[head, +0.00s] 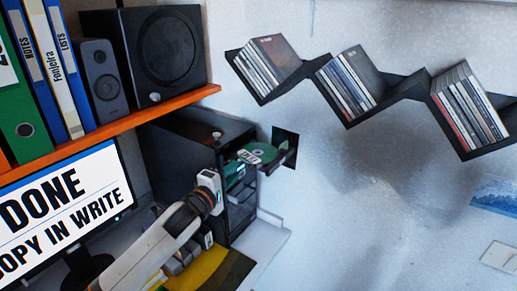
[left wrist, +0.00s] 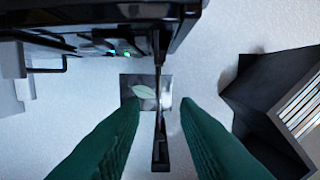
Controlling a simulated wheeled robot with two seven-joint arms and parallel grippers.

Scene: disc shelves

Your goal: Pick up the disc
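The disc (head: 262,152) is shiny and greenish, and lies on the open drive tray (head: 283,154) that sticks out of the black computer tower (head: 190,150). My left gripper (head: 240,168) is at the near side of the tray, close to the disc. In the left wrist view its two green fingers (left wrist: 160,103) are spread apart. The narrow, dark tray (left wrist: 160,135) shows nearly edge-on between them. I cannot make out the disc clearly there, nor tell whether a finger touches it. My right gripper is not in view.
The monitor (head: 70,205) stands at left below an orange shelf (head: 130,122) with binders and speakers. A black zigzag wall shelf (head: 405,88) holds several disc cases at upper right. A dark square plate (head: 291,138) is on the wall behind the tray.

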